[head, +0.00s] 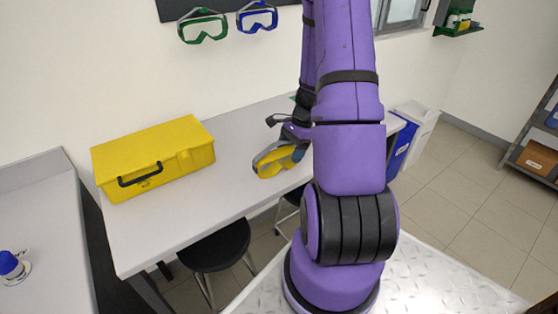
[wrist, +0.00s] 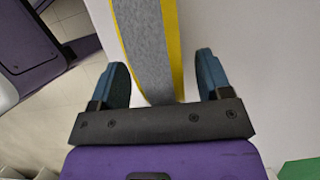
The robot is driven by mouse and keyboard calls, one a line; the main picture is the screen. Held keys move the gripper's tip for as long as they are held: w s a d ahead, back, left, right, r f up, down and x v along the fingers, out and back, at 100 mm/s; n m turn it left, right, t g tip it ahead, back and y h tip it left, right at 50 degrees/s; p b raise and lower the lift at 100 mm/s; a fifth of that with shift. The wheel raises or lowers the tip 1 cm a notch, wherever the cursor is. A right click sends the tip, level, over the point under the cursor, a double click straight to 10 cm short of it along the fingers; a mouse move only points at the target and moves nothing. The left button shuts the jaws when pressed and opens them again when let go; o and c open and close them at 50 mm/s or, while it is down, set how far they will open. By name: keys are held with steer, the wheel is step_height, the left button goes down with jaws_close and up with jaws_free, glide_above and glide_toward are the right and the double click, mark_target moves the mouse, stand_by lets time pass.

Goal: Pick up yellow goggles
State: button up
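The yellow goggles (head: 270,162) show in the head view near the front edge of the white table, partly hidden by my gripper (head: 296,138). In the wrist view, a grey band with yellow edges, part of the goggles (wrist: 150,50), runs between the two blue-grey fingers of my gripper (wrist: 162,65). The fingers are wide apart, with a gap visible between the band and the right finger. The left finger is close beside the band. I cannot tell whether the goggles rest on the table.
A yellow case (head: 155,158) with a black handle stands on the left of the table (head: 225,180). A black stool (head: 215,245) is below the front edge. Green goggles (head: 203,27) and blue goggles (head: 257,17) hang on the wall. A blue-and-white bin (head: 402,145) stands right.

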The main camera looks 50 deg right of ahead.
mark_target(290, 143)
steer(key=c, duration=0.9)
steer(key=shift+r, duration=0.15)
steer(key=shift+r, duration=0.5)
step_height(290, 143, up, 2)
steer(key=shift+s+d+r, duration=0.1)
steer(key=shift+s+r, duration=0.1)
steer(key=shift+s, duration=0.5)
steer(key=s+d+r, duration=0.2)
steer(key=s, duration=1.2)
step_height(290, 143, up, 11)
steer(key=shift+s+f, duration=0.2)
steer(key=shift+s, duration=0.05)
